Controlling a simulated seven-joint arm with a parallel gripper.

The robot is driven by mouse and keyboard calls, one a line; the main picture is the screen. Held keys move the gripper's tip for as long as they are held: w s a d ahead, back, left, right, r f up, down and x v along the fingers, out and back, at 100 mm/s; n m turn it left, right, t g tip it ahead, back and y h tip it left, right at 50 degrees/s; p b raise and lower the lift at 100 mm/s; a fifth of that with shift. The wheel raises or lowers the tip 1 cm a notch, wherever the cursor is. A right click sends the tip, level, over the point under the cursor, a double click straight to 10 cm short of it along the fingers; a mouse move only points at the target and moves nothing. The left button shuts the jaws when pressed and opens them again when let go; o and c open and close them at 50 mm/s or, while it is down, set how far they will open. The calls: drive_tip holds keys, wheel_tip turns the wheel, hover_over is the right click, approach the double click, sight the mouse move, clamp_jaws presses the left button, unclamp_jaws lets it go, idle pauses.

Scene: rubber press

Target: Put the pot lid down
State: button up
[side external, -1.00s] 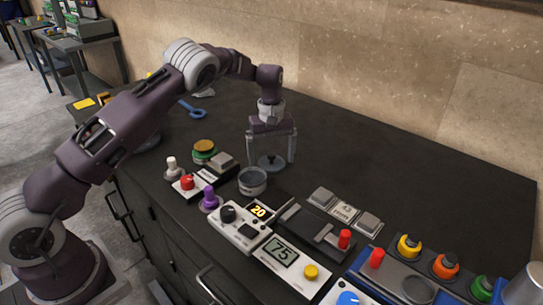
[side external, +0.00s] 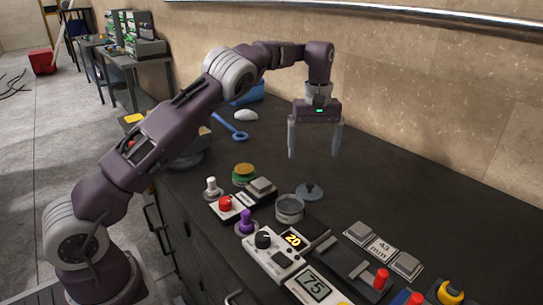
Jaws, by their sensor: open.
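The pot lid (side external: 309,193) is a small dark grey disc with a knob on top. It lies on the dark worktop, just behind and to the right of the pot. The pot (side external: 289,208) is a small round grey vessel, open at the top. My gripper (side external: 315,155) points down above the worktop, higher than the lid and apart from it. Its two fingers are spread wide with nothing between them.
The worktop (side external: 420,205) is clear to the right and behind. Left of the pot are a green and yellow button (side external: 244,173), a red-knobbed panel (side external: 226,204) and a purple knob (side external: 246,222). Panels with displays (side external: 314,286) stand in front. A blue tool (side external: 232,128) lies behind.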

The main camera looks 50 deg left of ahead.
drive_tip(key=s+d+r+m+t+h, duration=0.1)
drive_tip(key=s+d+r+m+t, duration=0.1)
drive_tip(key=s+r, duration=0.7)
drive_tip(key=s+d+r+m+t, duration=0.1)
drive_tip(key=s+d+r+m, duration=0.2)
drive_tip(key=s+r, duration=0.6)
drive_tip(key=s+d+f+m+t, duration=0.1)
drive_tip(key=s+f+m, duration=0.2)
drive_tip(key=s, duration=0.7)
drive_tip(key=s+d+f+m+t+y, duration=0.1)
drive_tip(key=s+d+f+m, duration=0.1)
drive_tip(key=s, duration=0.9)
wheel_tip(320, 180, down, 3)
drive_tip(key=shift+s+r+m+t, duration=0.15)
drive_tip(key=shift+m+t, duration=0.15)
drive_tip(key=shift+m, duration=0.3)
